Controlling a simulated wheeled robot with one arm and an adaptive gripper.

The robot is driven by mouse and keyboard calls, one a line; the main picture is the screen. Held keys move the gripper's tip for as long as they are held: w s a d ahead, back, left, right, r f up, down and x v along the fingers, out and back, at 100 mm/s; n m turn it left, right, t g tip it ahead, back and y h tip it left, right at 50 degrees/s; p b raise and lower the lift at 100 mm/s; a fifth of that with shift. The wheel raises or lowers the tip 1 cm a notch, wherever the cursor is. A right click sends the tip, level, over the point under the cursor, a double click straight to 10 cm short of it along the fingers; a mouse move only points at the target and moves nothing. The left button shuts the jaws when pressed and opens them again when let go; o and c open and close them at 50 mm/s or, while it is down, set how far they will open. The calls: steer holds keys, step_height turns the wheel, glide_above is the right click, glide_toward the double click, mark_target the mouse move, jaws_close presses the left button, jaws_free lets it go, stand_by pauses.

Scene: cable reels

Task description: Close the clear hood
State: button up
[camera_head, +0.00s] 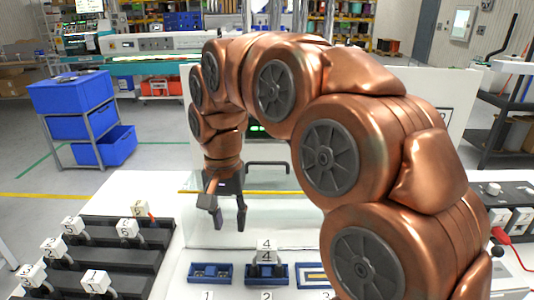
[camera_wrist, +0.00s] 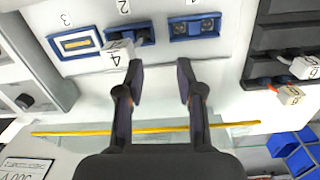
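The clear hood (camera_head: 287,213) is a see-through panel behind the row of blue sockets, partly hidden by my arm. A yellow strip (camera_head: 262,193) runs across it, and a dark handle (camera_head: 267,164) shows behind my gripper. The hood appears raised, with the sockets uncovered in front; its exact angle is hard to tell. In the wrist view the yellow strip (camera_wrist: 150,130) crosses behind my fingers. My gripper (camera_head: 228,215) is open and empty, pointing down in front of the hood's left part. Its two fingers stand apart in the wrist view (camera_wrist: 160,82). I cannot tell whether it touches the panel.
Blue sockets (camera_head: 210,273) numbered 1 to 3 line the white deck. A block marked 4 (camera_head: 266,254) sits at socket 2. A black rack (camera_head: 125,255) with several numbered blocks stands left. A grey box with a red cable (camera_head: 508,233) stands right.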

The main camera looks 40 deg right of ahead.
steer(key=w+d+r+m, duration=0.1)
steer(key=w+d+m, duration=0.1)
steer(key=w, duration=0.1)
steer(key=w+d+r+m+p, duration=0.1)
steer(key=w+d+r+m, duration=0.1)
steer(key=w+d+m, duration=0.1)
steer(key=w+d+r+m, duration=0.2)
steer(key=w+d, duration=0.1)
steer(key=w, duration=0.1)
steer(key=shift+d+r+t+p, duration=0.2)
steer(key=shift+d+t+p, duration=0.05)
steer(key=shift+t+p, duration=0.05)
steer(key=w+d+m, duration=0.1)
steer(key=d+m, duration=0.2)
steer(key=d, duration=0.1)
steer(key=w+d+r+m+p, duration=0.1)
steer(key=w+d+m, duration=0.1)
steer(key=d+m, duration=0.1)
steer(key=w+d+r+m, duration=0.1)
steer(key=w+d+m, duration=0.1)
steer(key=d, duration=0.3)
steer(key=shift+d+r+m+p, duration=0.25)
steer(key=shift+d+m+p, duration=0.05)
steer(key=shift+m, duration=0.6)
steer(key=shift+w+f, duration=0.1)
steer(key=shift+f, duration=1.35)
steer(key=shift+f+p, duration=0.7)
steer(key=shift+f, duration=1.75)
steer(key=shift+c, duration=0.2)
jaws_close()
